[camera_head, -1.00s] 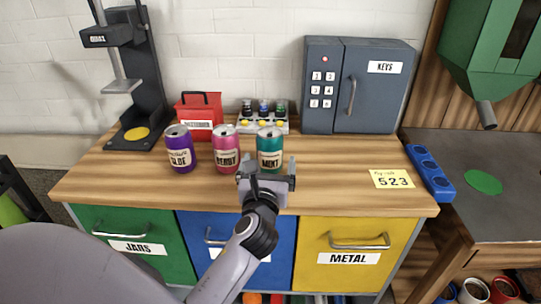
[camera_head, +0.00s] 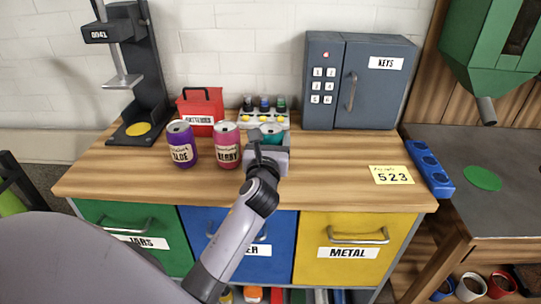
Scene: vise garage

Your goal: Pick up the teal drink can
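The teal drink can (camera_head: 271,129) stands on the wooden worktop, right of the pink can. Only its top and upper edge show. My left gripper (camera_head: 267,152) is right in front of it, at the can's height, and hides most of its body. The fingers seem to reach to either side of the can, but whether they touch it or are closed on it cannot be told. My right gripper is not in view.
A pink can (camera_head: 227,146) and a purple can (camera_head: 181,145) stand close on the left. Behind are a rack of small bottles (camera_head: 262,119), a red box (camera_head: 201,111) and a grey key safe (camera_head: 359,82).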

